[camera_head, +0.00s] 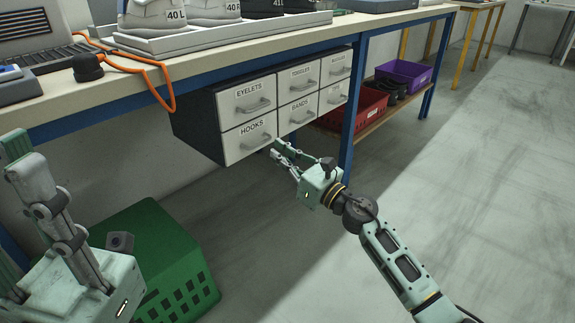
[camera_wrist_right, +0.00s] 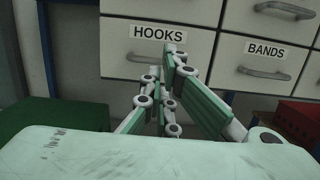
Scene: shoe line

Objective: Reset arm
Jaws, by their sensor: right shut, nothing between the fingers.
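My right gripper (camera_head: 279,150) is in front of the drawer cabinet, by the lower edge of the HOOKS drawer (camera_head: 240,144). In the right wrist view its fingers (camera_wrist_right: 167,62) are closed together, with nothing between them, and overlap the HOOKS drawer front (camera_wrist_right: 120,62). They hide part of that drawer's handle. I cannot tell whether the fingertips touch the drawer. All the drawers look shut.
A green crate (camera_head: 150,222) stands on the floor at the left. The workbench (camera_head: 200,66) holds a tray of shoes (camera_head: 215,40). A red bin (camera_head: 352,104) and a purple bin (camera_head: 405,74) sit on a low shelf. The floor at the right is clear.

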